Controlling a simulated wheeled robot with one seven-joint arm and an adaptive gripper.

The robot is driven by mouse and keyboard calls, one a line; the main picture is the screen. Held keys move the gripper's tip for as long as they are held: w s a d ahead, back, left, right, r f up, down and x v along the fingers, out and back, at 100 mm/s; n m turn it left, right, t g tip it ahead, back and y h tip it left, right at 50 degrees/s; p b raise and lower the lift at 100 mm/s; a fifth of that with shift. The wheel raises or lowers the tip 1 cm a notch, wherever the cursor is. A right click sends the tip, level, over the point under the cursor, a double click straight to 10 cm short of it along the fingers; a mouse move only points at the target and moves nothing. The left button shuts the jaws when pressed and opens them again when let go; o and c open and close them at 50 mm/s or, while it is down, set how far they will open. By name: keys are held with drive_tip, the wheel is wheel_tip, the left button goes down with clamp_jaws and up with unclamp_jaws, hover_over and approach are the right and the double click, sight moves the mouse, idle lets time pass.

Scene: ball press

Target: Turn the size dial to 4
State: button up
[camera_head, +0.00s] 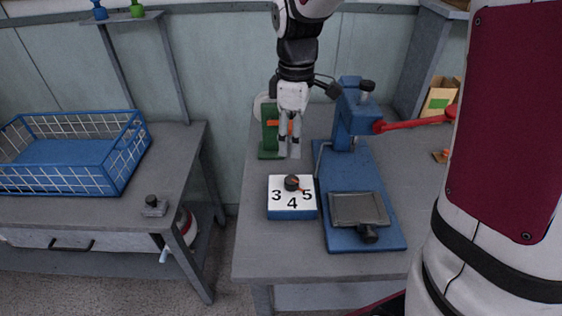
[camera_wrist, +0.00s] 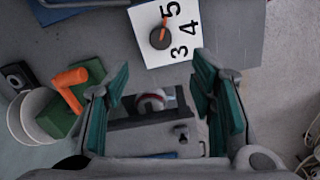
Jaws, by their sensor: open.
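The size dial (camera_head: 292,183) is a dark round knob with an orange pointer, on a white plate (camera_head: 278,207) marked 3, 4 and 5 atop a blue base. The pointer is turned toward the 5. In the wrist view the dial (camera_wrist: 160,38) sits at the top, its orange pointer toward the 5. My gripper (camera_head: 289,150) is open and empty, behind the dial and apart from it. In the wrist view its two teal-padded fingers (camera_wrist: 160,95) stand wide apart, with the dial beyond them.
A blue press (camera_head: 385,230) with a red lever (camera_head: 415,122) stands right of the dial. A green block with an orange handle (camera_head: 270,137) is close beside my gripper. A blue wire basket (camera_head: 120,180) is on the left table. The table's front is clear.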

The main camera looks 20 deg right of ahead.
sight(292, 180)
wheel_tip(292, 180, down, 13)
drive_tip(key=shift+b, duration=0.75)
drive_tip(key=shift+c, duration=0.3)
drive_tip(key=shift+s, duration=0.1)
drive_tip(key=c, duration=1.1)
